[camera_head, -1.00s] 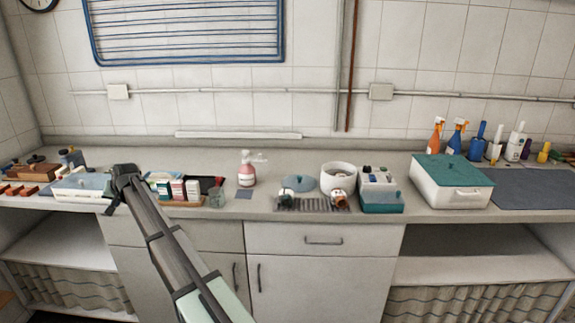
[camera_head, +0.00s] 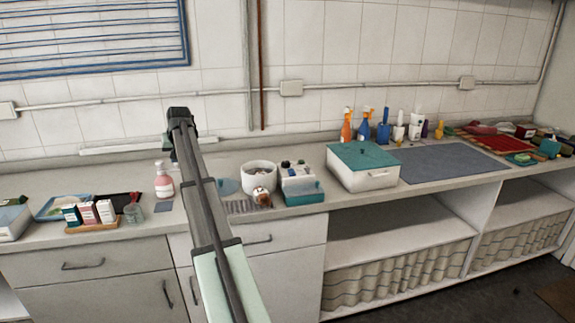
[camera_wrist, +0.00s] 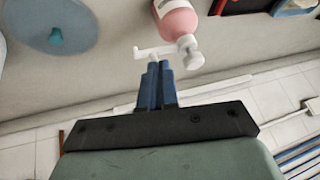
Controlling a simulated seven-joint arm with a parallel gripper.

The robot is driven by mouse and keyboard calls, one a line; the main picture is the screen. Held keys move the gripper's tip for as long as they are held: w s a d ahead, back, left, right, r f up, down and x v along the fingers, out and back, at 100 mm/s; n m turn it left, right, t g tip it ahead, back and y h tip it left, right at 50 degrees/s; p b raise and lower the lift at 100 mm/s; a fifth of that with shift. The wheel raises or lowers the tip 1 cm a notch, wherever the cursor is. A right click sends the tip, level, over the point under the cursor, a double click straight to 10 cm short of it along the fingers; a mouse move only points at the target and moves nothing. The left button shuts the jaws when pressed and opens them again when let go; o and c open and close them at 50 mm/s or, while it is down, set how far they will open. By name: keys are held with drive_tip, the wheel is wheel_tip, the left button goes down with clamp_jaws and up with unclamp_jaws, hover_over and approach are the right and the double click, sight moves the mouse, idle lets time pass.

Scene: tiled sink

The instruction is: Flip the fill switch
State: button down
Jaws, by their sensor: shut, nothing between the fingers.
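No switch labelled fill can be made out. A small white and teal box (camera_head: 300,183) with small dark knobs on top stands on the counter, and its details are too small to tell. My gripper (camera_wrist: 156,85) is shut and empty, its blue fingers together. In the wrist view the fingertips show beside the white nozzle of a pink pump bottle (camera_wrist: 178,20); I cannot tell whether they touch. In the head view my arm's dark end (camera_head: 180,113) is above the counter, left of the box, and the fingers are hidden.
The pink bottle also shows in the head view (camera_head: 164,182). A round blue lid (camera_wrist: 45,22), a white pot (camera_head: 258,176) and a drain grate (camera_head: 238,207) are near the box. A large teal-lidded box (camera_head: 362,166) stands right. A pipe (camera_head: 225,91) runs along the tiled wall.

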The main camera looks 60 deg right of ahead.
drive_tip(key=s+d+r+m+g, duration=0.1)
drive_tip(key=s+d+r+g, duration=0.15)
drive_tip(key=s+d, duration=1.5)
drive_tip(key=h, duration=0.1)
hover_over(291, 171)
drive_tip(key=shift+m+g, duration=0.4)
drive_tip(key=shift+g, duration=0.05)
drive_tip(key=f, duration=0.8)
drive_tip(key=shift+s+a, duration=0.15)
drive_tip(key=shift+s, duration=0.05)
drive_tip(key=shift+w+f, duration=0.1)
drive_tip(key=shift+f, duration=0.75)
drive_tip(key=shift+d, duration=0.25)
